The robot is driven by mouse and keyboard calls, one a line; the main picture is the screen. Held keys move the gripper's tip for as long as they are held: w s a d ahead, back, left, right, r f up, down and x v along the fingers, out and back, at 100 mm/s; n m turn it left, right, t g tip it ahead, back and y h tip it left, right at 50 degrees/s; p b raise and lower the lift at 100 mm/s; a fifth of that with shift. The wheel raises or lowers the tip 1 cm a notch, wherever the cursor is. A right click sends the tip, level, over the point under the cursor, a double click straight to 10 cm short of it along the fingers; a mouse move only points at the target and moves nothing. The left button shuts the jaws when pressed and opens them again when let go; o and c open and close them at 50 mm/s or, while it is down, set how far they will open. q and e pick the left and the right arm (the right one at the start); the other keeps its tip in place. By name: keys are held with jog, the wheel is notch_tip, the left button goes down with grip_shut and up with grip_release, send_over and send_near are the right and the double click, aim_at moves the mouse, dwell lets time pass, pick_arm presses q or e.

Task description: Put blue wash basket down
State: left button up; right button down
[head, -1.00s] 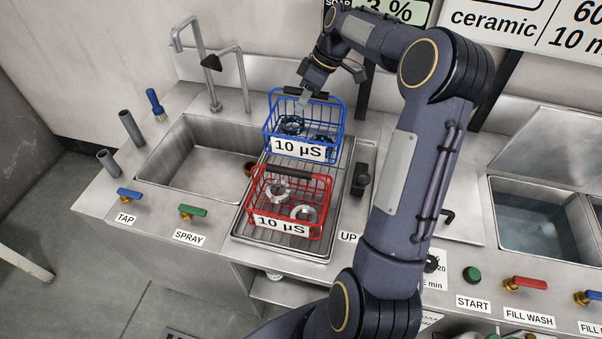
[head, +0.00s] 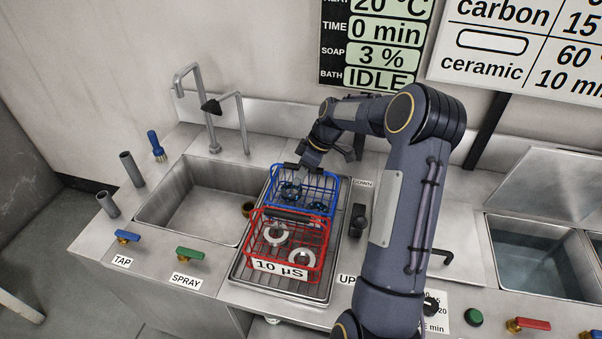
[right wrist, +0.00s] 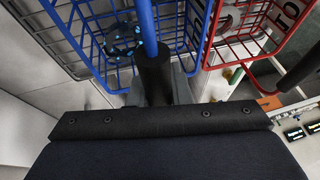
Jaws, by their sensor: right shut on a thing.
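The blue wash basket (head: 328,186) is at the back of the drain tray (head: 236,271), behind the red basket (head: 322,247). It holds dark ring-shaped parts (head: 291,190). My right gripper (head: 308,163) is shut on the black grip of its handle; the grip and blue wire also show in the right wrist view (right wrist: 153,72). The red basket holds pale rings and carries a "10 µS" label. It hides the front of the blue basket, and I cannot tell whether the blue basket's bottom touches the tray. My left gripper is not in view.
A sink (head: 180,205) with a tap spout (head: 190,95) lies to the left. A black lever (head: 358,221) stands right of the tray. A water bath (head: 535,255) is at the right. The red basket sits close in front of the blue one.

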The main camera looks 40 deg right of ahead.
jog(key=shift+f, duration=0.1)
jog(key=c, duration=1.3)
grip_release()
jog(key=shift+c, duration=0.2)
